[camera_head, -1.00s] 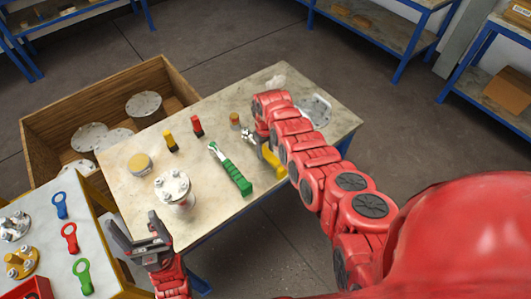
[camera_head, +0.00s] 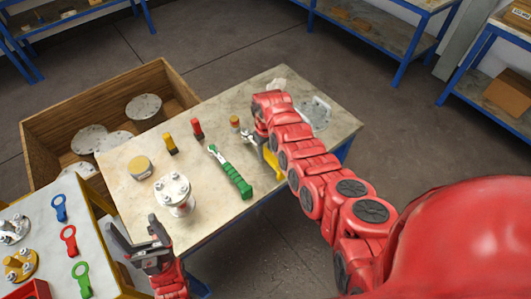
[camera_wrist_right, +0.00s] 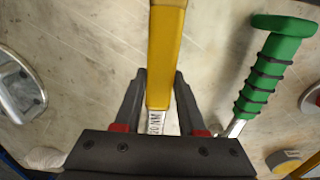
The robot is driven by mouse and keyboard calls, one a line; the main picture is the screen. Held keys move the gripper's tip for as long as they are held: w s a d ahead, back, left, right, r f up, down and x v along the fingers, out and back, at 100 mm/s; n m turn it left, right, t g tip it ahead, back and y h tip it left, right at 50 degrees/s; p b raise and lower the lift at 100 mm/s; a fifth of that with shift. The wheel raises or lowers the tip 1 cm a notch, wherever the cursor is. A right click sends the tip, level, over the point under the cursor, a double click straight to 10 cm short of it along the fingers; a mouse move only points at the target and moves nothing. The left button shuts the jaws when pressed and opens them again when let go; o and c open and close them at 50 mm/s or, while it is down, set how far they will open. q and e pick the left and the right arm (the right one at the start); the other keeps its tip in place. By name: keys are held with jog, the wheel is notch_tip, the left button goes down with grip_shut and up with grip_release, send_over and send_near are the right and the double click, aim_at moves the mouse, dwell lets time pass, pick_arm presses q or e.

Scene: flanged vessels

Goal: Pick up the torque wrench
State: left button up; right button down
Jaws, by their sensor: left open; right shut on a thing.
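A yellow-handled tool (camera_head: 272,161) with a silver, lettered shank lies at the table's right part. My right gripper (camera_wrist_right: 159,76) is shut on it, fingers on both sides of the shank; in the head view my arm hides most of this grip. A green ribbed-handled tool (camera_head: 232,174) with a silver shaft lies to its left on the table; it also shows in the right wrist view (camera_wrist_right: 274,70), apart from the fingers. My left gripper (camera_head: 131,224) is open and empty near the table's front left edge.
A flange (camera_head: 318,112) lies at the right. A wooden crate (camera_head: 62,118) and a side table with ring tools (camera_head: 69,238) are at left.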

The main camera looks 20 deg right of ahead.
aim_at(265, 151)
jog(key=shift+r, duration=0.45)
notch_tip(265, 151, up, 7)
jog(key=b, duration=0.2)
jog(key=shift+w+b, duration=0.1)
jog(key=shift+b, duration=0.2)
jog(key=shift+r, duration=0.5)
